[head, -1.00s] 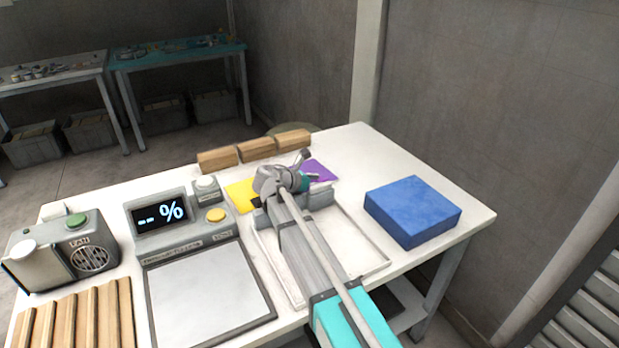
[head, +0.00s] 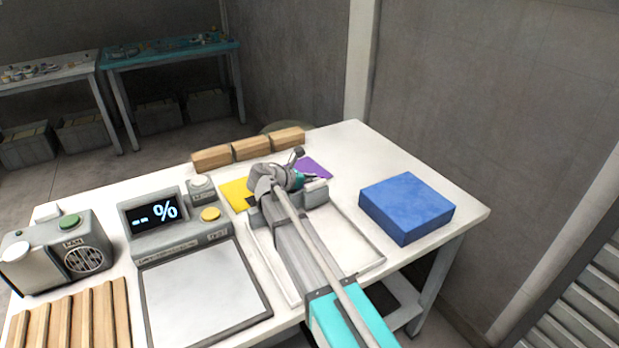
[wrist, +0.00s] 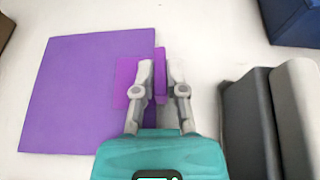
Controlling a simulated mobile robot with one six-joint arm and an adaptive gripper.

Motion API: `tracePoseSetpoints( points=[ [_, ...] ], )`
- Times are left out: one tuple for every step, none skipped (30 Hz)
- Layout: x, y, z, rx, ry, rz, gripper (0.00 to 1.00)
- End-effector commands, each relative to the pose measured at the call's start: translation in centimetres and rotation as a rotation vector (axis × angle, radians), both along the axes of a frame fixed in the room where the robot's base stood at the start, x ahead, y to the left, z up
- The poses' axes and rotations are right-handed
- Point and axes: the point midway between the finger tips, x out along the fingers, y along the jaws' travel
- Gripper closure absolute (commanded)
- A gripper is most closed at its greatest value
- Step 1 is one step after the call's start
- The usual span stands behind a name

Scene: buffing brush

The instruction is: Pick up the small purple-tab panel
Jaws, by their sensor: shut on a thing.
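In the wrist view, the two grey fingers of my gripper (wrist: 161,74) are closed around the upright purple tab (wrist: 160,84) of the small panel. The tab is narrow and stands between the fingertips; the rest of the panel is hard to make out. A smaller, brighter purple patch (wrist: 127,78) shows beside the left finger, over a large flat purple square (wrist: 75,95). In the head view, the purple square (head: 316,166) shows behind my gripper (head: 300,180), and my arm hides the panel. I cannot tell whether the panel is clear of the surface.
A blue block (head: 407,205) stands to the right. Several wooden blocks (head: 252,148) line the back edge. A yellow square (head: 236,194), a grey display unit (head: 156,213) and a fan box (head: 62,250) are to the left.

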Motion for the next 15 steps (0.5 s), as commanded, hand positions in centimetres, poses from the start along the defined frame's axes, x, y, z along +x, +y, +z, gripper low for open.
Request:
tracePoseSetpoints(
  points=[
    [0.0,0.0,0.1,0.000,0.000,0.000,1.00],
    [0.0,0.0,0.2,0.000,0.000,0.000,1.00],
    [0.0,0.0,0.3,0.000,0.000,0.000,1.00],
    [0.0,0.0,0.4,0.000,0.000,0.000,1.00],
    [0.0,0.0,0.5,0.000,0.000,0.000,1.00],
    [0.0,0.0,0.7,0.000,0.000,0.000,1.00],
    [0.0,0.0,0.9,0.000,0.000,0.000,1.00],
    [0.0,0.0,1.0,0.000,0.000,0.000,1.00],
    [0.0,0.0,1.3,0.000,0.000,0.000,1.00],
    [0.0,0.0,1.5,0.000,0.000,0.000,1.00],
    [0.0,0.0,1.7,0.000,0.000,0.000,1.00],
    [0.0,0.0,2.0,0.000,0.000,-0.001,1.00],
    [0.0,0.0,2.3,0.000,0.000,-0.001,1.00],
    [0.0,-0.1,2.6,0.000,0.000,-0.001,1.00],
    [0.0,-0.1,3.0,0.000,0.000,-0.001,1.00]
  ],
)
